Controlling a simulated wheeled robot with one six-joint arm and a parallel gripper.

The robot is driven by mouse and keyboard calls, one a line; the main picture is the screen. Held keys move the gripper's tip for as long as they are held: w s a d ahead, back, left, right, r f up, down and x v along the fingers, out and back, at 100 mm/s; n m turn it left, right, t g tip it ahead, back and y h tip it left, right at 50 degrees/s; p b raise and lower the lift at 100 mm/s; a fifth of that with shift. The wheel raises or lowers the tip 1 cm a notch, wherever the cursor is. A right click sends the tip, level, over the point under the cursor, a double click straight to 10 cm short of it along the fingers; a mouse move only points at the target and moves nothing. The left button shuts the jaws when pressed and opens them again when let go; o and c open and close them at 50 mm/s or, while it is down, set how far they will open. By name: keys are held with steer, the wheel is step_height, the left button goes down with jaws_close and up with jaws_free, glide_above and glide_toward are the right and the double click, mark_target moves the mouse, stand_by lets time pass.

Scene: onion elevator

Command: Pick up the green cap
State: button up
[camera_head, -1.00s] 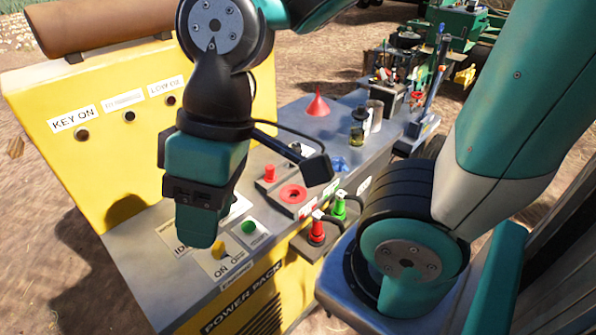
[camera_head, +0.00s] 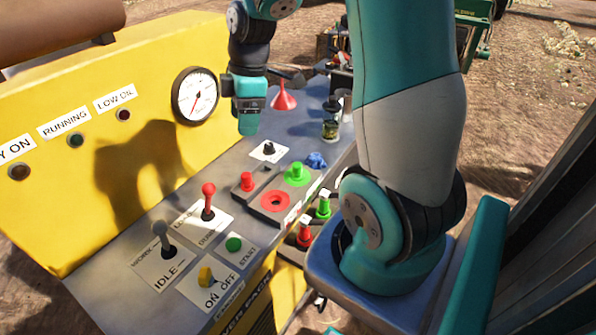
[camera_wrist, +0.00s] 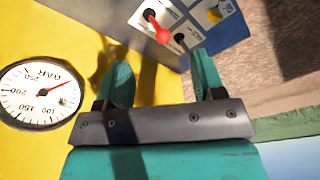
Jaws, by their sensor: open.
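A green cap (camera_head: 297,174) stands upright on a green ring on the panel top, with a red ring beside it. A small red cap (camera_head: 247,181) stands to its left. My gripper (camera_head: 248,127) is above the panel, up and to the left of the green cap, clear of it and near the gauge. In the wrist view my gripper (camera_wrist: 163,78) shows two teal fingers spread apart with nothing between them. The green cap is not in the wrist view.
A gauge (camera_head: 195,96) is on the yellow upright panel. A red-knobbed lever (camera_head: 208,205), a grey lever (camera_head: 163,240) and a yellow switch (camera_head: 207,276) stand in front. A red funnel (camera_head: 283,96), a jar (camera_head: 331,128) and a blue object (camera_head: 316,160) are behind or beside the cap.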

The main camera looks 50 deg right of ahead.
mark_target(297, 164)
steer(key=s+d+f+n, duration=0.1)
steer(key=d+f, duration=0.3)
steer(key=d, duration=0.4)
steer(key=s+d+f+n, duration=0.2)
steer(key=d+f, duration=0.1)
steer(key=d, duration=0.6)
steer(key=shift+g+h, duration=0.3)
steer(key=f+p, duration=0.1)
steer(key=f, duration=0.3)
steer(key=a+f+p, duration=0.1)
steer(key=f, duration=0.3)
steer(key=f+p, duration=0.1)
steer(key=f, duration=0.3)
steer(key=shift+w+a, duration=0.15)
steer(key=shift+w, duration=0.1)
steer(key=shift+w+a+f+p, duration=0.15)
steer(key=shift+f+p, duration=0.4)
steer(key=shift+f, duration=0.4)
steer(key=shift+w+a+f+p, duration=0.1)
steer(key=shift+f+p, duration=0.4)
steer(key=shift+f, duration=0.45)
steer(key=shift+w+a+f+p, duration=0.15)
steer(key=shift+f+p, duration=0.4)
steer(key=shift+f, duration=0.4)
steer(key=shift+d, duration=0.1)
steer(key=c, duration=0.8)
